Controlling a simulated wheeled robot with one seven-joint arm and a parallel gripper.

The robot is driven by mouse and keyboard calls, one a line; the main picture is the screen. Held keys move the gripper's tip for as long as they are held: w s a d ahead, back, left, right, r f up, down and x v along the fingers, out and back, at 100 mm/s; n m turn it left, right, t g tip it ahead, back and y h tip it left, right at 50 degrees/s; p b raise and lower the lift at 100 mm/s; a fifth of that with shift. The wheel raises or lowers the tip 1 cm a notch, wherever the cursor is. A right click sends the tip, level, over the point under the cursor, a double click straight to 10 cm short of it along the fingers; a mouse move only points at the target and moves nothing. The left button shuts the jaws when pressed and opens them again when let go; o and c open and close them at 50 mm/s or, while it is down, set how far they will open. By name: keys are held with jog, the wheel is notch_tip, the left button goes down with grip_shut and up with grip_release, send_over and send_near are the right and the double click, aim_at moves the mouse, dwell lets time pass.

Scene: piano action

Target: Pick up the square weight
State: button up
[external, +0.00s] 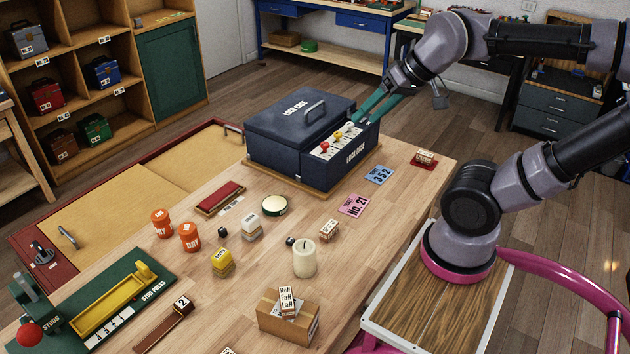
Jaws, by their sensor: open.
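My gripper (376,108) has teal fingers that are apart, with nothing seen between them. Red and yellow knobs and white tabs show in that compartment. No piece can be identified for certain as the square weight. A small dark block (222,232) sits on the wooden table (385,215), well to the left of my gripper. A white-topped block (250,228) and a yellow-topped block (222,262) are near it. The fingertips partly overlap the box's far right edge in the picture.
Orange jars (190,237), a round tin (274,205), a white cylinder (304,258) and a cardboard box (288,318) stand on the table. A pink card (353,206) and a blue card (379,175) lie right of the dark blue box. A green stud press (110,300) is front left.

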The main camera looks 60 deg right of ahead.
jog(key=shift+w, duration=0.1)
jog(key=m+g+h, duration=0.2)
jog(key=m+g, duration=0.5)
jog(key=m, duration=0.5)
send_over(290, 240)
jog(key=f, duration=4.3)
jog(key=shift+s, duration=0.2)
jog(key=f, duration=0.6)
jog(key=shift+w+f, duration=0.2)
jog(key=shift+f, duration=0.05)
grip_shut()
